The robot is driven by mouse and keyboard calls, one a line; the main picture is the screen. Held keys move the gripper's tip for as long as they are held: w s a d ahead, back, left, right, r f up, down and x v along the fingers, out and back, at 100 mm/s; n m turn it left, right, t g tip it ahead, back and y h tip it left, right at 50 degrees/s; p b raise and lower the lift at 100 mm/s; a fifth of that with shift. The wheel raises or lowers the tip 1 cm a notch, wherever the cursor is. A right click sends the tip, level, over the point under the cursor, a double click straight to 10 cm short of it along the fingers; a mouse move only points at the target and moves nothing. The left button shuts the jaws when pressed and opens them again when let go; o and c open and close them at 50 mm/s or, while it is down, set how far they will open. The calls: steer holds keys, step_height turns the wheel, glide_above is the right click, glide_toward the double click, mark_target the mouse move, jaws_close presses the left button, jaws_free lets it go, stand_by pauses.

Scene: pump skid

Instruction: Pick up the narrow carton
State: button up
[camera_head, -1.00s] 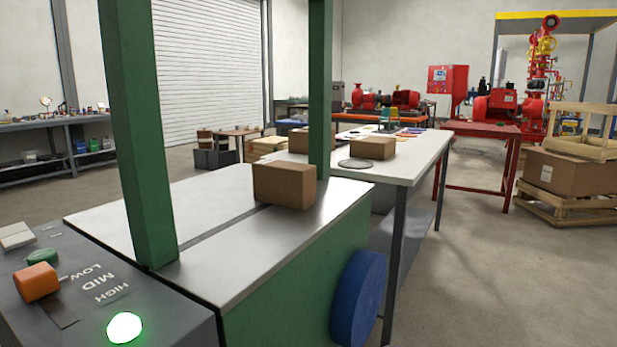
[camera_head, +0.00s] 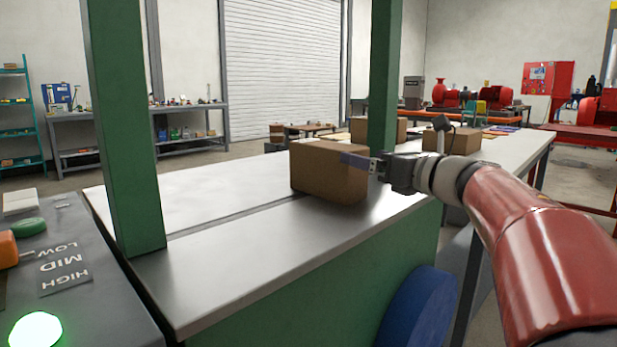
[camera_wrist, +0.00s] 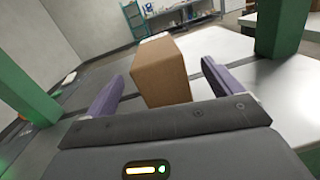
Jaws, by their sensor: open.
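A brown carton (camera_head: 328,172) stands on the metal top of the green-framed machine, between its two green posts. In the wrist view the carton (camera_wrist: 160,73) is ahead of and partly between the two purple fingers of my gripper (camera_wrist: 160,85). The fingers are open, with a gap to the carton on each side. In the head view my gripper (camera_head: 362,162) is at the carton's right side, and one finger overlaps its upper right part. The other finger is hidden there. I cannot tell whether a finger touches the carton.
Green posts (camera_head: 122,130) and (camera_head: 384,75) rise left and right of the carton. More cartons (camera_head: 452,140) sit on the table behind. A control panel (camera_head: 70,275) with a lit green button is at lower left. The metal top (camera_head: 230,265) in front is clear.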

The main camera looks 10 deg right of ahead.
mark_target(327, 169)
steer(key=shift+w+a+f+n+g+y, duration=0.15)
steer(key=shift+f+n+g+y, duration=0.25)
steer(key=shift+n, duration=0.3)
steer(key=shift+w+a+f, duration=0.15)
steer(key=shift+w, duration=0.05)
steer(key=p+x, duration=0.1)
steer(key=x, duration=0.6)
steer(key=shift+a+f, duration=0.1)
steer(key=shift+f, duration=0.05)
steer(key=c, duration=1.2)
steer(key=shift+c, duration=1.2)
